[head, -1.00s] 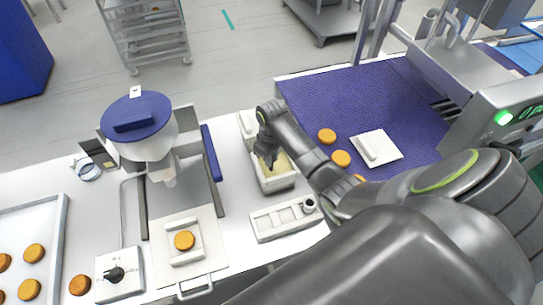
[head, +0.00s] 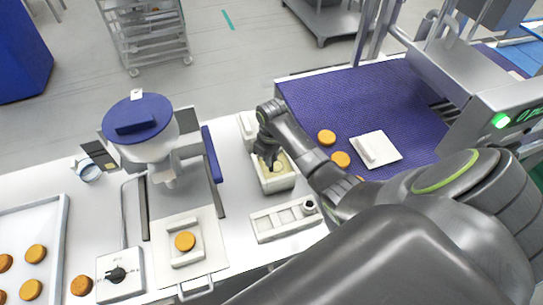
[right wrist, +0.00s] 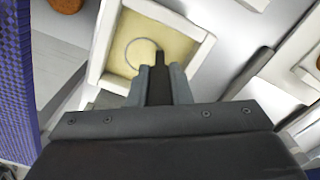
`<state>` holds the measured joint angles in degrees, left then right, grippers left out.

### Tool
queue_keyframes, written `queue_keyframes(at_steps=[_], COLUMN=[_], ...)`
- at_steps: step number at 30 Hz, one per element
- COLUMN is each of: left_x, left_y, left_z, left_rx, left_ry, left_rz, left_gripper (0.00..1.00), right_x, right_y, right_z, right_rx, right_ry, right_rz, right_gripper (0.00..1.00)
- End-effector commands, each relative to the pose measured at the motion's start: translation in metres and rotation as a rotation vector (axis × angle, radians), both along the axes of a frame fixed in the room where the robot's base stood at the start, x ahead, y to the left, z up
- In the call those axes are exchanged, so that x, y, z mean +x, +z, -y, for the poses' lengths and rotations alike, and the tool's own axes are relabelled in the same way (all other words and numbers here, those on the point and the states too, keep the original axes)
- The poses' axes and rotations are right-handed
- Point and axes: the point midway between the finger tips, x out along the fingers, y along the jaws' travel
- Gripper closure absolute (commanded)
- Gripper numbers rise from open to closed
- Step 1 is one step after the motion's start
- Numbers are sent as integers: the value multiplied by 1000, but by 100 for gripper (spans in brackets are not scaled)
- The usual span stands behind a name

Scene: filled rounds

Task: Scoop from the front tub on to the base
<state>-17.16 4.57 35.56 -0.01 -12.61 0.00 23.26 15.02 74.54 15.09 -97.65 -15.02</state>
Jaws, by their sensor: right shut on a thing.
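The front tub (head: 276,184) is a pale square container with cream-yellow filling (right wrist: 176,42), on the white worktop left of the purple belt. My right gripper (right wrist: 160,82) is over this tub, shut on the dark handle of a scoop (right wrist: 158,54). A thin ring at the scoop's end shows against the filling; how deep it sits I cannot tell. In the head view my right gripper (head: 268,160) points down into the tub. The base (head: 185,241), a round orange-brown biscuit, lies in a pale square holder below the blue-lidded hopper. My left gripper is not in view.
Another pale tub (head: 246,124) stands behind the front one. A pale slotted rack (head: 284,220) lies nearer me. The blue-lidded hopper (head: 140,125) rises at left. Rounds and a white block (head: 376,148) lie on the belt (head: 350,105). A tray (head: 60,225) holds more rounds.

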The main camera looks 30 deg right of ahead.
Motion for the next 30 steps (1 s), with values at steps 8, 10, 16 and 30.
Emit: queue_keyframes(at_steps=[8,10,16,30], left_x=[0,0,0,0], left_y=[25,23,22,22], left_z=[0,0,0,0], left_rx=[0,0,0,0], left_ry=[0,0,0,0], left_rz=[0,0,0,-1], left_gripper=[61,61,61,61], right_x=[0,1,1,1], right_y=[24,26,40,72], right_z=[0,0,0,0], right_rx=[0,0,-1,0], right_ry=[0,0,0,0], right_rz=[1,2,3,2], right_gripper=[100,100,100,100])
